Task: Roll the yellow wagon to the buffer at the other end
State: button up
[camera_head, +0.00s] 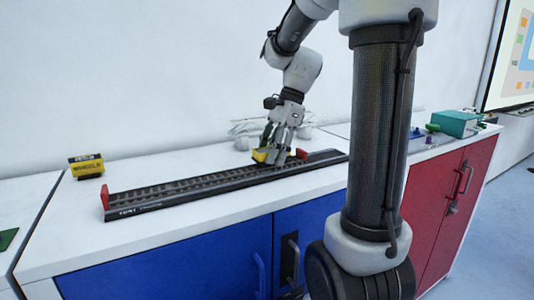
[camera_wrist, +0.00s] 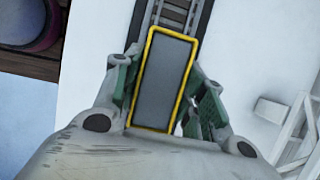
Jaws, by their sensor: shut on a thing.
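The yellow wagon (camera_head: 261,155) stands on the track near its right end in the head view. In the wrist view the wagon (camera_wrist: 164,82) shows a grey bed with a yellow rim. My gripper (camera_head: 278,153) is shut on the wagon, with a green-padded finger on each side of it in the wrist view (camera_wrist: 163,95). The track (camera_head: 200,184) runs along the bench on a dark base. A red buffer (camera_head: 105,197) stands at its left end and another red buffer (camera_head: 301,154) close to the wagon on the right.
A yellow and black block (camera_head: 86,166) stands behind the track's left end. A pale frame-like structure (camera_head: 250,130) stands behind the wagon. A teal box (camera_head: 455,123) sits far right. The track between the wagon and the left buffer looks clear.

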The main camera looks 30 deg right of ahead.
jog(key=shift+s+d+f, duration=0.1)
jog(key=shift+d, duration=1.55)
jog(key=o, duration=1.2)
jog(key=shift+c, duration=0.2)
jog(key=a+r+v, duration=0.1)
jog(key=a+v, duration=0.1)
jog(key=v, duration=1.7)
jog(key=shift+a+r, duration=0.25)
jog(key=shift+r, duration=0.05)
